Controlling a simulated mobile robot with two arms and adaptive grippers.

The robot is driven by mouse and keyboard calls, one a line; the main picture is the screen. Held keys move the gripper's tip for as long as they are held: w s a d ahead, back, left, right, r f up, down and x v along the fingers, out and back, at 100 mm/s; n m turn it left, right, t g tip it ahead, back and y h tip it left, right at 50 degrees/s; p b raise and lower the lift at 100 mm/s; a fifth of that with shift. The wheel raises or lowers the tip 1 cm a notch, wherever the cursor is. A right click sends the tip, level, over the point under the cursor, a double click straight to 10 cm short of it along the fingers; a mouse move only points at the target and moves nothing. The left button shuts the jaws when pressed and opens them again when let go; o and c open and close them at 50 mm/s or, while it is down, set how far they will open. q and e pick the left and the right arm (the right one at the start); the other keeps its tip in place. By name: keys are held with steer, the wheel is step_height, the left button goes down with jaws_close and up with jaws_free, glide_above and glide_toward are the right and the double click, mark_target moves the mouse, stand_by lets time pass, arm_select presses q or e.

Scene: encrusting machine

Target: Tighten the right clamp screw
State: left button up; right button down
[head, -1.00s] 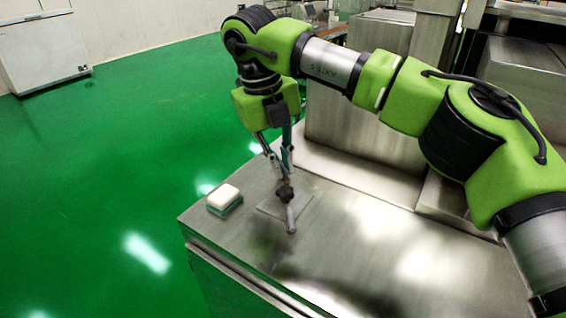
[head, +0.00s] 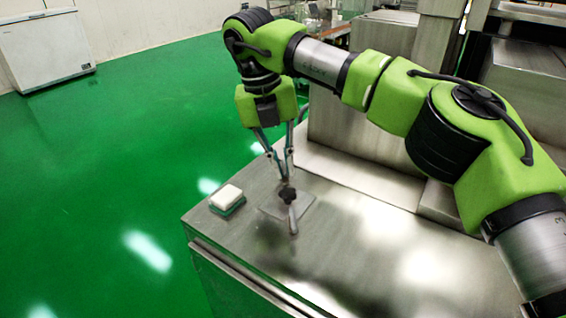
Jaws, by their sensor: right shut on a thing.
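The right clamp screw shows in the head view as a small dark knob (head: 287,194) with a grey metal handle or stem (head: 293,218) below it. It stands on a thin square plate (head: 271,208) on the steel machine top. My right gripper (head: 286,179) points down from above, with its fingertips shut on the dark knob. The fingertips and knob are small, so the exact contact is hard to make out. My left gripper is out of the picture.
A white and green sponge-like block (head: 227,197) lies near the left corner of the steel top (head: 370,270). Steel machine housings (head: 350,130) rise behind. A white chest freezer (head: 45,50) stands far left on open green floor (head: 110,150).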

steer(key=c, duration=2.2)
jaws_free()
steer(key=shift+r, duration=0.1)
steer(key=shift+a+r, duration=0.25)
steer(key=shift+r, duration=0.95)
steer(key=shift+a+r, duration=0.25)
steer(key=shift+r, duration=0.95)
steer(key=shift+a+r, duration=0.25)
steer(key=shift+r, duration=0.95)
steer(key=shift+r, duration=0.1)
